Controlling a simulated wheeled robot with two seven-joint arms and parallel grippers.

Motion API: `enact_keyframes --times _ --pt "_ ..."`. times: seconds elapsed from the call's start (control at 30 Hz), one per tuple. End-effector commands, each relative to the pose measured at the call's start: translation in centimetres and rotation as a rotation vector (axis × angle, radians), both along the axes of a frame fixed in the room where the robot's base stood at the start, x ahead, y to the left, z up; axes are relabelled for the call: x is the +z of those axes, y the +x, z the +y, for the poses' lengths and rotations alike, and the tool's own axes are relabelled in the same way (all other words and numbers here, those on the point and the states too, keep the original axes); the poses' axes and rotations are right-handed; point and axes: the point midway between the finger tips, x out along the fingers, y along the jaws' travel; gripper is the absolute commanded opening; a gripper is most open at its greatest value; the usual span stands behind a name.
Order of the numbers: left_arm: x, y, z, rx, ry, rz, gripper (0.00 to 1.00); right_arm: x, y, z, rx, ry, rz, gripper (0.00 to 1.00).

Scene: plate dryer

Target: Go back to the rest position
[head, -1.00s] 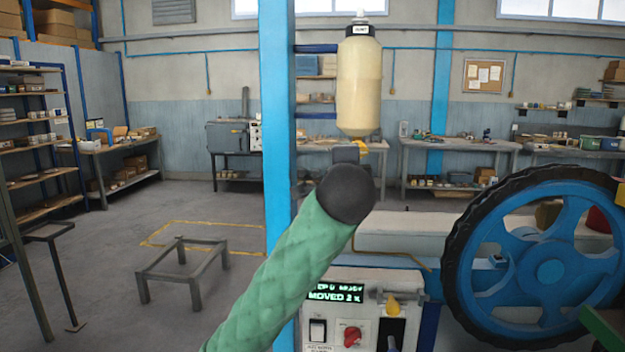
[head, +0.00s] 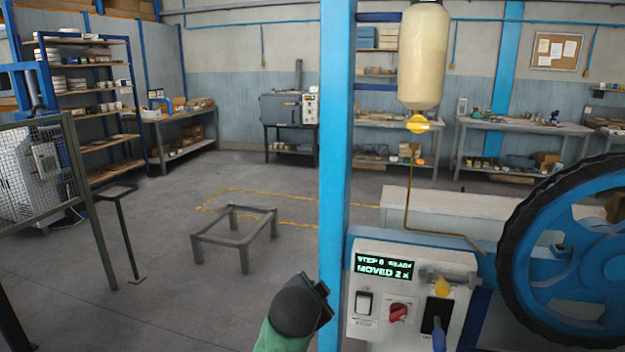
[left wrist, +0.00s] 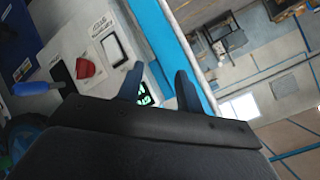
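My left gripper (head: 322,290) shows as a dark end on a green-sleeved arm at the bottom middle of the head view. It is low, just left of the white control box (head: 375,330), in front of the foot of the blue post (head: 334,150). In the left wrist view its two dark fingers (left wrist: 158,80) stand apart with nothing seen held between them. The control box, with its red knob (left wrist: 88,68), shows beyond the fingers there. My right gripper is not in view.
A blue wheel with a black tyre (head: 575,255) stands at the right. A cream bottle (head: 424,55) hangs above the box. A mesh guard (head: 40,175) is at the left. A low metal frame (head: 235,238) stands on otherwise open floor left of the post.

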Motion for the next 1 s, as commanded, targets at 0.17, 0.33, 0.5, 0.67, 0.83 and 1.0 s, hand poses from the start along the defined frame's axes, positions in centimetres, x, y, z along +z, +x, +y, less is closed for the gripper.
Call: enact_keyframes --times 0.17,0.33,0.5,0.67,0.83,1.0 --pt "-6.2 -3.4 3.4 0.079 -0.073 0.121 0.36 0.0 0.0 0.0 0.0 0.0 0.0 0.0" --pt "-11.4 -7.0 6.5 0.16 -0.137 0.229 0.36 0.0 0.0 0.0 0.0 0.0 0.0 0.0" --pt "-16.0 -11.3 9.5 0.246 -0.192 0.331 0.36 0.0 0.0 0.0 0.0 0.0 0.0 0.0" --pt "-19.8 -15.7 12.2 0.332 -0.235 0.423 0.36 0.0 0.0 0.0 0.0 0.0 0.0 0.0" --pt "-23.3 -20.8 15.0 0.426 -0.273 0.515 0.36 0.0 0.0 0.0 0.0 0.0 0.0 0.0" --pt "-26.0 -26.0 17.7 0.521 -0.3 0.598 0.36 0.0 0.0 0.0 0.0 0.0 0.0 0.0"
